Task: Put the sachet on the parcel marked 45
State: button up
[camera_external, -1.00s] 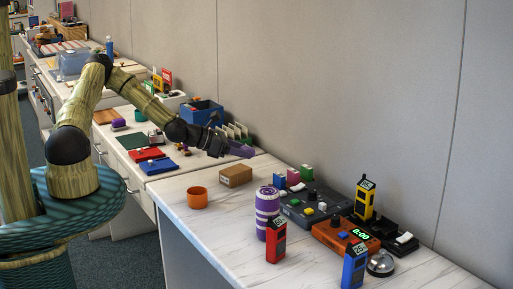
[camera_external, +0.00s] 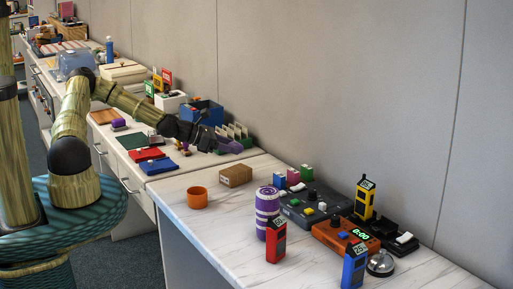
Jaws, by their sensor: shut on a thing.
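My gripper (camera_external: 214,142) is at the end of the dark wrist, over the back right part of the farther counter. It is shut on a small purple thing (camera_external: 230,146), seemingly the sachet; at this size its outline blends with the fingertips. A brown cardboard parcel (camera_external: 236,176) sits on the near counter, nearer the camera and apart from the gripper. I cannot read any number on it, so I cannot tell whether it is the one marked 45.
A rack of pale cards (camera_external: 236,131) and a blue bin (camera_external: 206,112) stand close by the gripper. An orange cup (camera_external: 197,197), a purple striped cylinder (camera_external: 267,212) and an orange timer box (camera_external: 345,236) are on the near counter. Its front left is clear.

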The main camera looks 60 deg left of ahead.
aim_at(230, 169)
jog(key=shift+f, duration=1.05)
jog(key=shift+f, duration=1.9)
jog(key=shift+f, duration=0.15)
jog(key=o, duration=0.9)
jog(key=shift+o, duration=0.2)
jog(key=shift+r, duration=0.2)
jog(key=v, duration=1.2)
